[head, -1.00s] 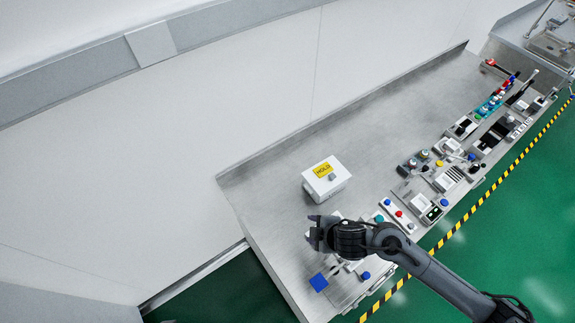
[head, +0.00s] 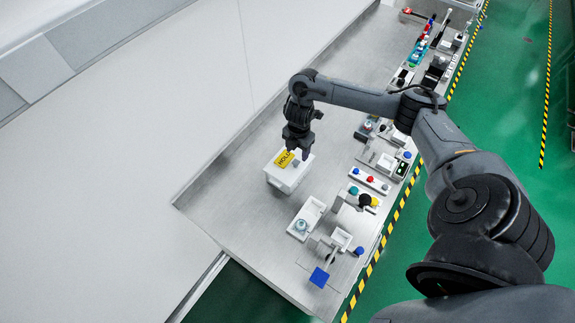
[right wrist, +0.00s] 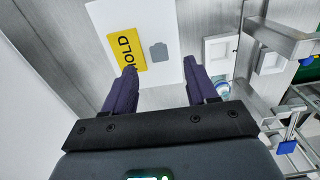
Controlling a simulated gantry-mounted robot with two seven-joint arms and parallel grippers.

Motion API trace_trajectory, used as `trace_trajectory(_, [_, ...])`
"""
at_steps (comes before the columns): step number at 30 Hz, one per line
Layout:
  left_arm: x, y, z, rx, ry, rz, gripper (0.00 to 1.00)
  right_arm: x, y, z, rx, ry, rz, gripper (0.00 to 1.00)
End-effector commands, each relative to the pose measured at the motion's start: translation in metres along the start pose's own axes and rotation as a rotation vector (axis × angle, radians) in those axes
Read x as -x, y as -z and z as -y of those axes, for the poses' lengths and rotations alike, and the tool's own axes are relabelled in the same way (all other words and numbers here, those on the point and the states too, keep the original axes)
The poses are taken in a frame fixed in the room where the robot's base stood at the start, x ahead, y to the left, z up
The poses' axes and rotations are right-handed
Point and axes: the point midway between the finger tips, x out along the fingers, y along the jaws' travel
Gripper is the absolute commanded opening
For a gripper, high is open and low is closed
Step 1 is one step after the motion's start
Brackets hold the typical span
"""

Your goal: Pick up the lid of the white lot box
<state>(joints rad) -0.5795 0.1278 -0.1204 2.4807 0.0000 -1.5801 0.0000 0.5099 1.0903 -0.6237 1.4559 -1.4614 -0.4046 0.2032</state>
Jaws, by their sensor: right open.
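The white lot box (head: 286,182) stands on the steel bench in the head view. Its white lid (right wrist: 166,22) bears a yellow HOLD label (head: 284,158) and a grey knob (right wrist: 159,52). My right gripper (head: 298,151) points down just above the lid, near the knob. In the right wrist view its two dark fingers (right wrist: 160,75) are spread apart, with the knob showing between and beyond their tips. The gripper is open and empty. My left gripper is in neither view.
A white tray (head: 313,211) with a small round item lies right of the box. A blue square (head: 319,277) is at the bench's near end. Button panels (head: 370,181) and several devices line the right edge. The bench left of the box is bare.

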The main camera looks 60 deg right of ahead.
Motion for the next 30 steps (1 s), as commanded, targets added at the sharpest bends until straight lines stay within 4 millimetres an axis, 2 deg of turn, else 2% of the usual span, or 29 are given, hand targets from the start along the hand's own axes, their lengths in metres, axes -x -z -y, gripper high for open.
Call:
trace_trajectory(8, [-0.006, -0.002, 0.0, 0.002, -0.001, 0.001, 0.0, -0.018, 0.002, 0.0, 0.0, 0.0, -0.001, 0.57])
trace_trajectory(18, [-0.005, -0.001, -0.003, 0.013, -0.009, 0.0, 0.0, -0.055, 0.004, 0.0, -0.001, -0.001, 0.001, 0.57])
trace_trajectory(28, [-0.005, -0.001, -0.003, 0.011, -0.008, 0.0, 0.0, -0.061, 0.004, 0.0, 0.0, -0.002, 0.002, 0.57])
trace_trajectory(30, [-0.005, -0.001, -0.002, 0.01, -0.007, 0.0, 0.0, -0.061, 0.004, 0.0, 0.0, -0.002, 0.002, 0.47])
